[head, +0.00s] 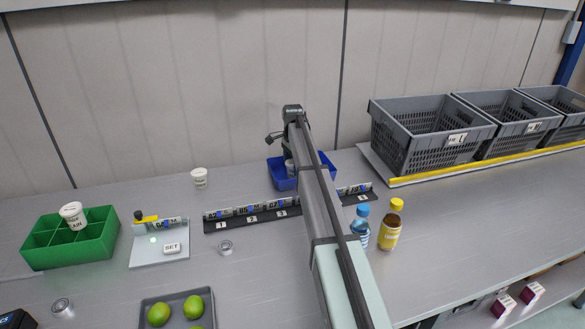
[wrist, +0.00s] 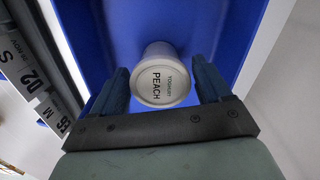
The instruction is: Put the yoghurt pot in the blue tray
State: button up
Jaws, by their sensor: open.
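A white yoghurt pot (wrist: 162,86) with "YOGHURT PEACH" on its lid is inside the blue tray (wrist: 120,30) in the wrist view. My gripper (wrist: 161,92) is open, with one dark blue finger on each side of the pot; small gaps seem to show, but contact is hard to tell. In the head view the blue tray (head: 325,158) stands at the back middle, partly hidden by my arm. The pot (head: 289,168) shows in it beside the arm.
Another white pot (head: 200,178) stands left of the tray, and one (head: 72,215) sits in the green crate (head: 85,250). A numbered rail (head: 252,219) runs before the tray. Two bottles (head: 391,226) stand right of my arm. Grey crates (head: 425,130) line the back right.

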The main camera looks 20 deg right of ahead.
notch_tip(320, 180, up, 11)
dwell(0.4)
jog(key=shift+o, duration=0.3)
jog(key=shift+f, duration=0.1)
